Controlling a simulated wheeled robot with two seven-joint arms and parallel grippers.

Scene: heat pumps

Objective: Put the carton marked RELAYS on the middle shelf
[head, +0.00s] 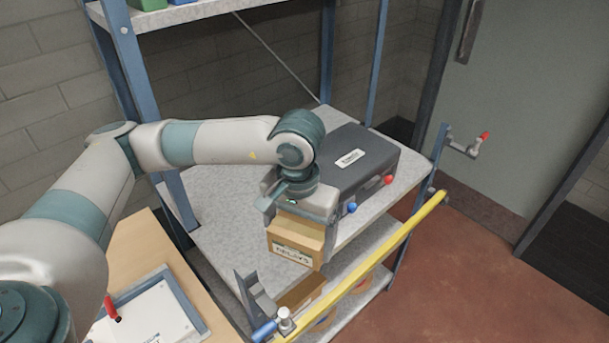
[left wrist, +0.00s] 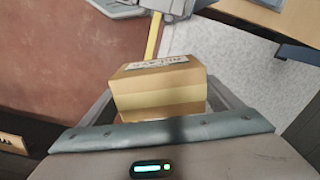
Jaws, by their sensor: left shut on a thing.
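The carton marked RELAYS (head: 296,246) is a small brown box with a pale label. My left gripper (head: 298,212) is shut on it from above. In the head view the carton shows in front of the dark case, near the front edge of the middle shelf (head: 215,232); I cannot tell whether it touches the shelf. In the left wrist view the carton (left wrist: 158,92) sits between the fingers, with the pale shelf surface (left wrist: 238,62) to the right and red floor to the left. My right gripper is not in view.
A dark grey case (head: 365,165) stands on the middle shelf. A yellow bar (head: 375,258) runs along the shelf front. Another carton (head: 300,292) is on the lower shelf. The middle shelf's left part is clear.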

